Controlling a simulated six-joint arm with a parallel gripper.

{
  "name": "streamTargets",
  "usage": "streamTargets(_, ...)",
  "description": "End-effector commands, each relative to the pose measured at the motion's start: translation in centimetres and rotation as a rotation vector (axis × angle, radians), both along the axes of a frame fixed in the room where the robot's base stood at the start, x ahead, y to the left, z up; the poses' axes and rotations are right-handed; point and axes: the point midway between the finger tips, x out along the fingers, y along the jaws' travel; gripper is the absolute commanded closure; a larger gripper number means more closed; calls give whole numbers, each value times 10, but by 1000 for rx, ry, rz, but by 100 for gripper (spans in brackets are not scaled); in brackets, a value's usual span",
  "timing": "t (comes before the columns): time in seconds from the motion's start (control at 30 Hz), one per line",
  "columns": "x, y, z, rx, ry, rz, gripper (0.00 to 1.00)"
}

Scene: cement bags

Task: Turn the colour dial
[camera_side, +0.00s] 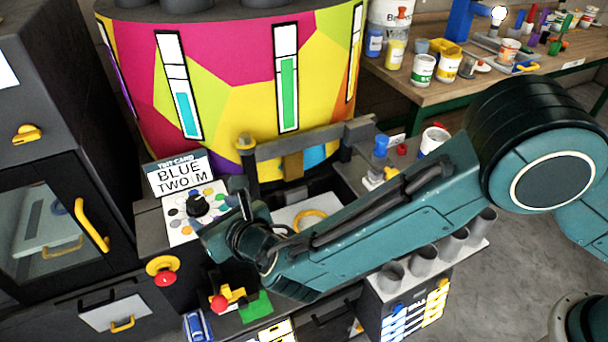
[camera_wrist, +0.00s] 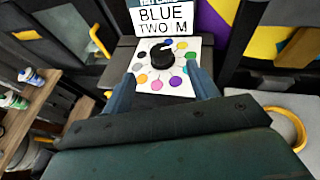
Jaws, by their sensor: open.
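The colour dial is a black knob (camera_wrist: 162,55) on a white plate (camera_wrist: 140,87) ringed with several coloured dots. It also shows in the side view, where the knob (camera_side: 197,205) stands left of my gripper. A test card (camera_side: 180,176) behind it reads "BLUE TWO M". My gripper (camera_wrist: 162,88) is open, with one finger on each side of the plate's lower part in the wrist view. The knob appears beyond the fingertips, and nothing is between the fingers. In the side view the wrist partly hides the fingers and the plate's right side.
A large multicoloured drum (camera_side: 235,80) with level gauges stands behind the dial. A red button on a yellow base (camera_side: 164,272) is below the panel. A dark cabinet with a yellow handle (camera_side: 92,225) stands left. A yellow ring handle (camera_side: 310,219) lies right of the dial.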

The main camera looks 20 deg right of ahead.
Motion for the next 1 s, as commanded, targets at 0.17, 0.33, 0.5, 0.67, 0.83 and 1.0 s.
streamTargets(0.17,19,5,-9,0,1,-2,41)
streamTargets(0.33,36,11,-16,1,0,-1,41)
streamTargets(0.5,52,16,-23,0,0,-2,41)
streamTargets(0.67,66,21,-29,0,0,-2,41)
streamTargets(0.83,78,26,-35,1,0,-1,41)
streamTargets(1.0,88,28,-39,-1,0,-2,41)
